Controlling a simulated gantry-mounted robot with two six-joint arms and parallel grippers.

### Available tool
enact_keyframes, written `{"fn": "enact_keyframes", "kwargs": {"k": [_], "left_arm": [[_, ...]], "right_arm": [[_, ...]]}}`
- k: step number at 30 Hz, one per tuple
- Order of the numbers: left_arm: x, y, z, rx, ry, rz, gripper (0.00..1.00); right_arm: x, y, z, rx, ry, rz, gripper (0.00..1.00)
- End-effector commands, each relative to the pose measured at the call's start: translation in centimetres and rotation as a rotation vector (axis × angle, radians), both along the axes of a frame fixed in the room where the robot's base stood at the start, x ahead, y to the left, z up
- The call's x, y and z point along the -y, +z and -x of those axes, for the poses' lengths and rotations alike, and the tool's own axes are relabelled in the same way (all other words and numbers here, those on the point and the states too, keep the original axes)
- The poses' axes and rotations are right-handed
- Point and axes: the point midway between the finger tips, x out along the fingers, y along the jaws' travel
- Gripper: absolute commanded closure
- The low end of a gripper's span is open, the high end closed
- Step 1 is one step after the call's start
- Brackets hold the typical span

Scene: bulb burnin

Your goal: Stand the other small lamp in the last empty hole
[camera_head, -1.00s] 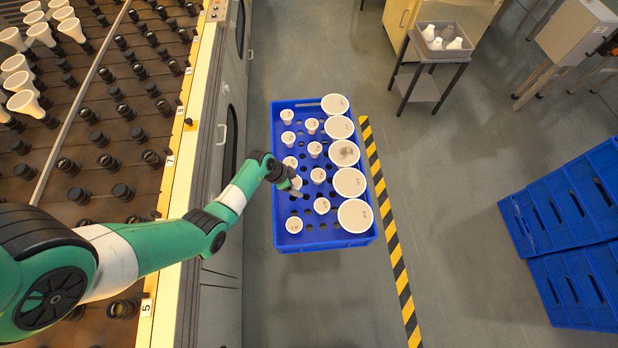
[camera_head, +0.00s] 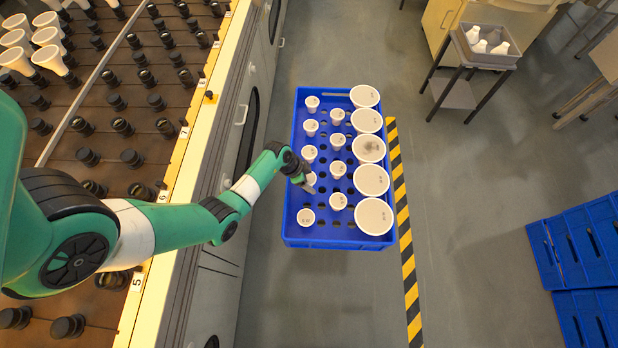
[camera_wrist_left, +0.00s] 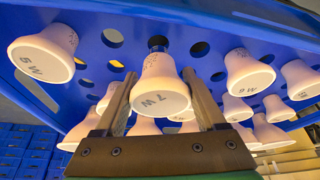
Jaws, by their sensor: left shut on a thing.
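My left gripper (camera_head: 309,183) is over the left side of the blue crate (camera_head: 318,243). It is shut on a small white lamp (camera_head: 311,177), marked 7W in the left wrist view (camera_wrist_left: 160,90). The lamp's dark base points at the perforated crate deck; I cannot tell whether it is fully in a hole. Other small lamps stand in two columns, among them a 5W lamp (camera_wrist_left: 42,52) and the front-left lamp (camera_head: 306,217). My right gripper is not in view.
Large round lamps (camera_head: 374,216) fill the crate's right side. The rack of sockets (camera_head: 130,160) is at the left. A striped floor line (camera_head: 403,215) runs right of the crate. A grey tray (camera_head: 490,58) with white bulbs stands on a side table. Blue crates (camera_head: 580,250) are stacked far right.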

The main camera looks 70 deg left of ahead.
Motion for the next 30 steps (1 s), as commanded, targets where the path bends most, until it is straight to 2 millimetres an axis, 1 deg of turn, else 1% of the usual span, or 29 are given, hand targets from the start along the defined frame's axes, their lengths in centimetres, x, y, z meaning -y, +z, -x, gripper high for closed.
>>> {"fn": "enact_keyframes", "kwargs": {"k": [8,30], "left_arm": [[0.0,0.1,0.0,0.000,0.000,0.000,0.84],[0.0,-2.2,0.0,0.000,0.001,-0.001,0.84]], "right_arm": [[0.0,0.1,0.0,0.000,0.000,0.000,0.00],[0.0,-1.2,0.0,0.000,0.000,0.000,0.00]]}}
